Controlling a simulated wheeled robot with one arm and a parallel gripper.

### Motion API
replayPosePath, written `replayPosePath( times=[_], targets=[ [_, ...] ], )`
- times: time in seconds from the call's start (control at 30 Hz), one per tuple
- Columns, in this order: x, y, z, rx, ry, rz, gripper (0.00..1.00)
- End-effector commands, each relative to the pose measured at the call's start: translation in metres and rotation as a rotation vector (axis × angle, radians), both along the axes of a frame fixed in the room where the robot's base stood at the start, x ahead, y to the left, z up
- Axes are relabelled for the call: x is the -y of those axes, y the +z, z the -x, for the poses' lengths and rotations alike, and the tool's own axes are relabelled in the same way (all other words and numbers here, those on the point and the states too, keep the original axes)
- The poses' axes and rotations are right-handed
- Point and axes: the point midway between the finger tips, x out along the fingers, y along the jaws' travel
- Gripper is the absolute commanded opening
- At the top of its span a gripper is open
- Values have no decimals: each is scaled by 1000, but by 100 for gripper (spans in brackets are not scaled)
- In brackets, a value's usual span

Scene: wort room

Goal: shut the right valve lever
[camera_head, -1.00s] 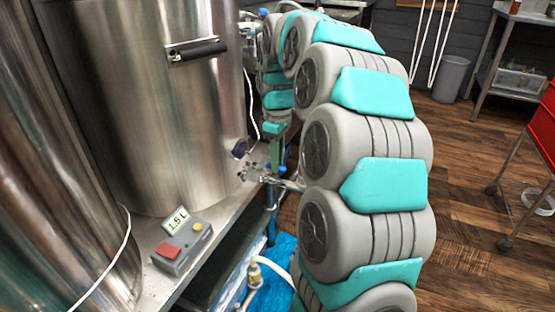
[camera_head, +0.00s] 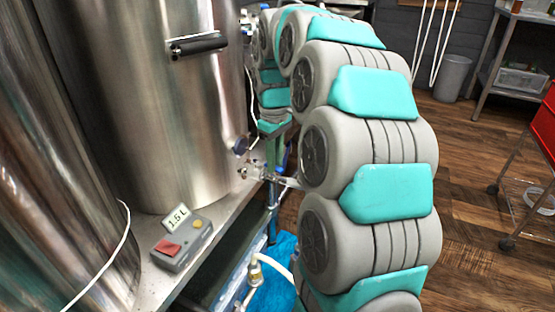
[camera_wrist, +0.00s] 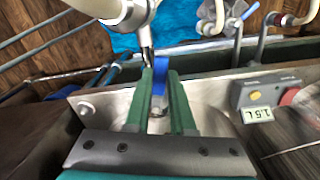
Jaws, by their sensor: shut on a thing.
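In the wrist view my gripper (camera_wrist: 163,74) has its two green fingers on either side of a blue valve lever (camera_wrist: 159,90). The fingers are shut on the lever. A metal valve body and a pale pipe (camera_wrist: 118,12) are just beyond the fingertips. In the head view the metal valve fitting (camera_head: 252,170) sits low on the steel tank (camera_head: 150,110). My arm covers most of the gripper there, and the lever's full angle is hard to read.
A grey control box (camera_head: 182,245) with a red button and a 1.5 L display stands on the steel ledge. Another hose fitting (camera_head: 256,272) hangs below, over a blue cloth (camera_head: 283,250). A red cart (camera_head: 543,130) stands at the right. Wooden floor is open between.

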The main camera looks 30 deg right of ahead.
Motion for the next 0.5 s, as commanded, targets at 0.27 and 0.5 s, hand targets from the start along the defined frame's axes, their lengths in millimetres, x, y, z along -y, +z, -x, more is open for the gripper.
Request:
replayPosePath(
  times=[0.27,0.5],
  targets=[
    [-17,-2,6,-3,-261,0,0],
    [-33,-1,7,-3,-488,1,0]
  ],
)
